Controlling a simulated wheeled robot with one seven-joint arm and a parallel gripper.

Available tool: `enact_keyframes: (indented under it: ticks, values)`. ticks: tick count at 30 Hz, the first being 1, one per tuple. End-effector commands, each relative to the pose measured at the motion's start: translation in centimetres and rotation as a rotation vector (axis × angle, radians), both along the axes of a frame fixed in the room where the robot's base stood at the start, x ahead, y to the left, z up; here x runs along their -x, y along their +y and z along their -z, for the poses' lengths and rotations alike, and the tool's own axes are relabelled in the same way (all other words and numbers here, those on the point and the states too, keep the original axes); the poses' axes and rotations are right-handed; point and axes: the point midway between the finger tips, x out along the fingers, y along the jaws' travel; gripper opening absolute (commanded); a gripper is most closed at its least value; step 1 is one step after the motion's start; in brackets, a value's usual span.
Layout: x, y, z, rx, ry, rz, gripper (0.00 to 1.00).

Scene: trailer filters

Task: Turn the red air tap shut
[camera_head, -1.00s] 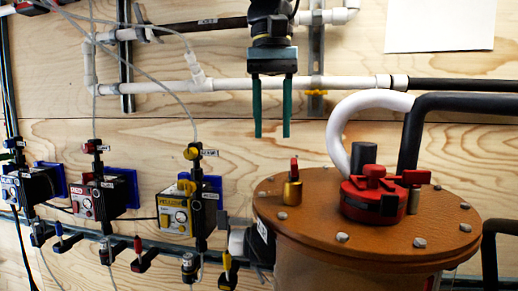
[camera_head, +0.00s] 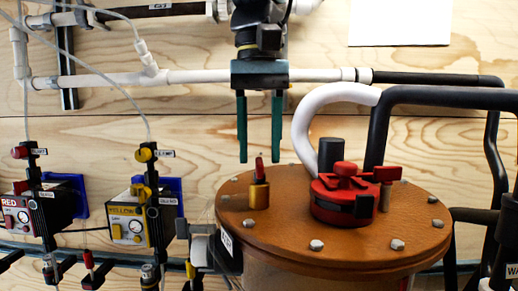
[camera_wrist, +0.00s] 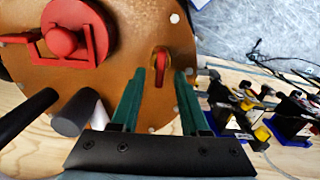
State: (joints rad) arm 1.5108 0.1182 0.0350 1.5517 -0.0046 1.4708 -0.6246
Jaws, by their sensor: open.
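A small brass tap (camera_head: 259,194) with a red lever (camera_head: 260,169) stands upright on the brown round lid (camera_head: 300,250) of a tank. In the wrist view the red lever (camera_wrist: 161,70) shows between my fingertips, near the lid's edge. My gripper (camera_head: 260,155) is open and empty, with its two green fingers pointing down. The fingertips are level with the lever's top in the head view, one on each side of it. I cannot tell whether they touch it. A larger red cap (camera_head: 343,198) with a red handle sits to the right on the same lid.
A white hose (camera_head: 305,115) and black pipe (camera_head: 378,135) rise behind the red cap. Boxes labelled RED (camera_head: 22,220) and YELLOW (camera_head: 128,224), with knobs and valves, are on the wooden wall at left. A white pipe (camera_head: 200,76) runs behind my gripper.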

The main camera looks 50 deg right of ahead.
Motion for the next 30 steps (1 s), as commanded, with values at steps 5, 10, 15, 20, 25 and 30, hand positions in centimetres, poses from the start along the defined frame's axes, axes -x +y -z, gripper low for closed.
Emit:
enact_keyframes:
  ticks: [5, 10, 15, 20, 25, 30]
  values:
    - [0.0, 0.03, 1.02, 0.0, 0.0, 0.0, 0.45]
    - [-0.02, 0.03, 1.14, 0.0, 0.0, 0.0, 0.45]
    - [-0.02, 0.02, 1.12, 0.0, 0.0, 0.0, 0.36]
    - [-0.02, 0.02, 1.11, 0.0, 0.0, 0.0, 0.18]
    - [-0.02, 0.02, 1.1, 0.0, 0.0, 0.0, 0.0]
    - [-0.01, 0.01, 1.1, 0.0, 0.0, 0.0, 0.0]
